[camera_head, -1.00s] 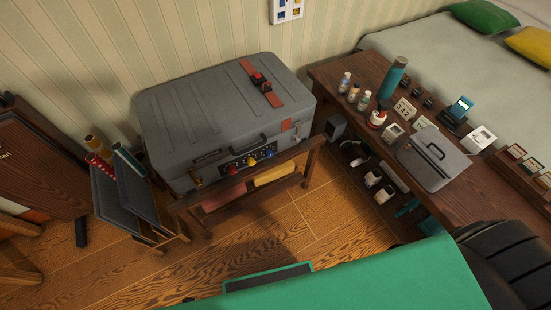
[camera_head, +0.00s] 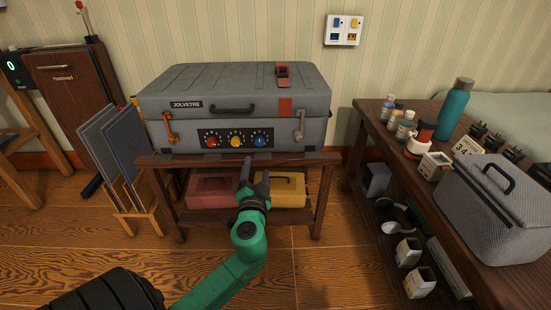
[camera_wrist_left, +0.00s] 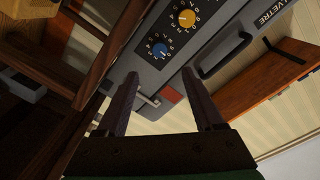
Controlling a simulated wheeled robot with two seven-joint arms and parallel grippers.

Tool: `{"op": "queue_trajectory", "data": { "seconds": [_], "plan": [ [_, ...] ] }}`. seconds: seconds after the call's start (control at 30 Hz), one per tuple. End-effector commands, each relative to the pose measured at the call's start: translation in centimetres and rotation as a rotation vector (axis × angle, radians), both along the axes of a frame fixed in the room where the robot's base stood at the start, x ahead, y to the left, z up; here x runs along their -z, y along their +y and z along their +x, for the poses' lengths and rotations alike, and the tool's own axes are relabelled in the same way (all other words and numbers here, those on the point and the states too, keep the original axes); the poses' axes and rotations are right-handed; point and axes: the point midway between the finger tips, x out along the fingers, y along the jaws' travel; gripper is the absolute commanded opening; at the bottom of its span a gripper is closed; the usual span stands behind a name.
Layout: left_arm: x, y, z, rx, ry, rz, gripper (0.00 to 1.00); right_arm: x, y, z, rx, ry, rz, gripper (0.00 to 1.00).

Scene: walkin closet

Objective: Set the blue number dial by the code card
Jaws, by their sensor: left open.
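The blue dial (camera_head: 260,138) is the rightmost of three knobs on the front panel of a closed grey suitcase (camera_head: 236,92), beside a yellow dial (camera_head: 236,140) and a red dial (camera_head: 211,141). It also shows in the left wrist view (camera_wrist_left: 160,50), ahead of my fingers; its setting is too small to read. My left gripper (camera_head: 254,176) is open and empty, below and in front of the dials, apart from them; it shows in the wrist view too (camera_wrist_left: 163,92). My right gripper is out of view.
The suitcase rests on a wooden rack (camera_head: 330,158), with a red box (camera_head: 211,188) and yellow box (camera_head: 288,190) beneath. The desk (camera_head: 500,285) holds bottles and a grey case (camera_head: 490,212). Folders (camera_head: 126,145) stand left. A white plate (camera_head: 343,30) is on the wall.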

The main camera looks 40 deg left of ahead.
Motion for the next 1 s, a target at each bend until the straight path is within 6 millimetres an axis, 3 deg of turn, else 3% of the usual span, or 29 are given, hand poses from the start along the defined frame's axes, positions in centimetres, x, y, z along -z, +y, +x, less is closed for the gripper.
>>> {"op": "queue_trajectory", "data": {
  "seconds": [0.4,0.57,0.8,0.9,1.0],
  "plan": [
    [0.1,6.1,8.7,0.001,0.001,0.002,0.69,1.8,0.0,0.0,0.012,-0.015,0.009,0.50],
    [0.1,7.0,10.0,0.001,0.003,0.000,0.69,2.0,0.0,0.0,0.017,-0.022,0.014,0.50],
    [0.1,7.1,10.1,0.003,0.005,-0.001,0.69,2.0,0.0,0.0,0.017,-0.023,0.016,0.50],
    [0.1,7.1,10.1,0.002,0.005,-0.001,0.31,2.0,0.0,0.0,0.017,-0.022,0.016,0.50],
    [0.1,7.1,10.1,0.002,0.005,-0.002,0.00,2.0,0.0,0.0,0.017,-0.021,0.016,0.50]
  ]
}}
